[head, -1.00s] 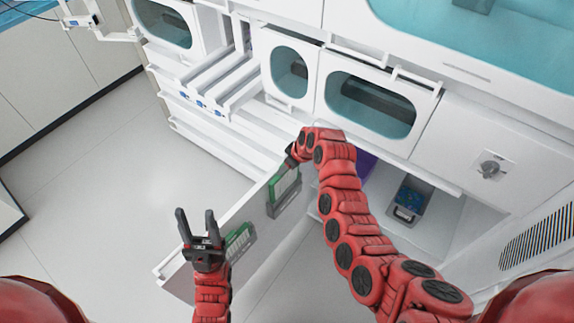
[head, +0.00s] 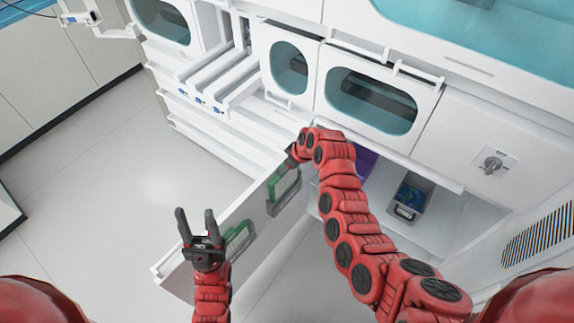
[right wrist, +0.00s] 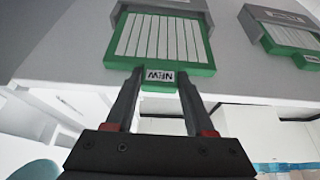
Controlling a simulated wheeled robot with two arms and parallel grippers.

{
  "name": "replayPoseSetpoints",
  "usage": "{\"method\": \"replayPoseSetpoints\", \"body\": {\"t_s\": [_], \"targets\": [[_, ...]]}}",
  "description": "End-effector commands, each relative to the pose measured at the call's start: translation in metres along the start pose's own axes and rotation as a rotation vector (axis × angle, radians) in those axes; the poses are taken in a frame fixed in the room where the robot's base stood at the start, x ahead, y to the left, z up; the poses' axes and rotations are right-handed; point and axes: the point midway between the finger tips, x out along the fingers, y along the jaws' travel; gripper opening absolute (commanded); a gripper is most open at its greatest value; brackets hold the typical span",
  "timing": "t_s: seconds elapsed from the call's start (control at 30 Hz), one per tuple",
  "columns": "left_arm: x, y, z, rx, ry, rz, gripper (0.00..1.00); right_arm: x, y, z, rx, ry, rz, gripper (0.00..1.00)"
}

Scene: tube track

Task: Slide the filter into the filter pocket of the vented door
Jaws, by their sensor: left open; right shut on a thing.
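The vented door (head: 225,205) hangs open below the cabinet, its inner face carrying two grey pockets. The filter (right wrist: 160,38), green-framed with white pleats, has its far end inside the grey filter pocket (right wrist: 165,4) in the right wrist view; most of its pleats show outside. My right gripper (right wrist: 157,78) is shut on its tab, labelled NEW and upside down in that view. In the head view the filter (head: 279,180) is small and partly hidden by my right gripper. My left gripper (head: 196,222) is open and empty, in front of the door's near part.
A second green filter (head: 238,238) sits in the other pocket, near my left gripper; it also shows in the right wrist view (right wrist: 295,42). A grey bin (head: 410,203) stands in the open cabinet. Drawers (head: 215,80) stick out at the upper left. The floor at left is clear.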

Motion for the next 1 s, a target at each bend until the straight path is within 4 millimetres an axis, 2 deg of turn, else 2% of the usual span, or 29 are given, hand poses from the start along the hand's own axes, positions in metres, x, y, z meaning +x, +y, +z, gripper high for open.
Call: {"method": "replayPoseSetpoints", "body": {"t_s": [0.2, 1.0], "targets": [[-0.007, 0.0, 0.001, 0.0, 0.0, 0.0, 0.5, 0.009, 0.0, 0.004, 0.0, 0.0, 0.0, 0.0], [-0.014, 0.001, 0.002, 0.0, 0.0, 0.0, 0.5, 0.018, 0.0, 0.008, 0.0, 0.001, 0.0, 0.0]]}}
